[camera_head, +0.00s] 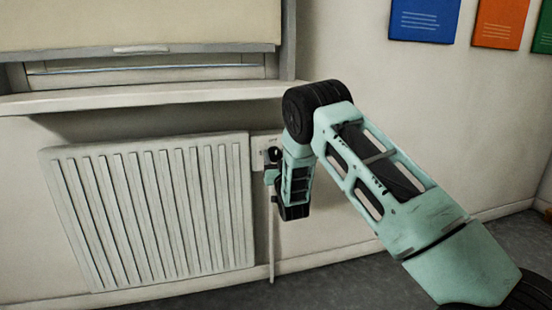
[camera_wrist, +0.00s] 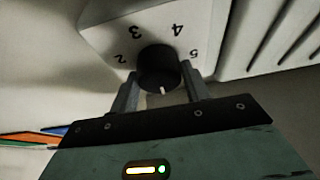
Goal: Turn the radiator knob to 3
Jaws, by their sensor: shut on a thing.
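The radiator knob (camera_wrist: 158,66) is a round black dial on a pale plate (camera_wrist: 103,32) in the wrist view. The numbers 2, 3, 4 and 5 show upside down around it. A white mark on the knob's face points down in the picture, toward my gripper's body and away from the 3. My gripper (camera_wrist: 161,80) is shut on the knob, one grey finger on each side. In the head view my gripper (camera_head: 271,171) is at the plate beside the radiator (camera_head: 150,210). The knob is small and partly covered there.
The white ribbed radiator stands close to the left of my gripper in the head view. A window sill (camera_head: 150,97) juts out above it. A thin pipe (camera_head: 271,245) runs down below the knob. Coloured posters (camera_head: 422,20) hang on the right wall.

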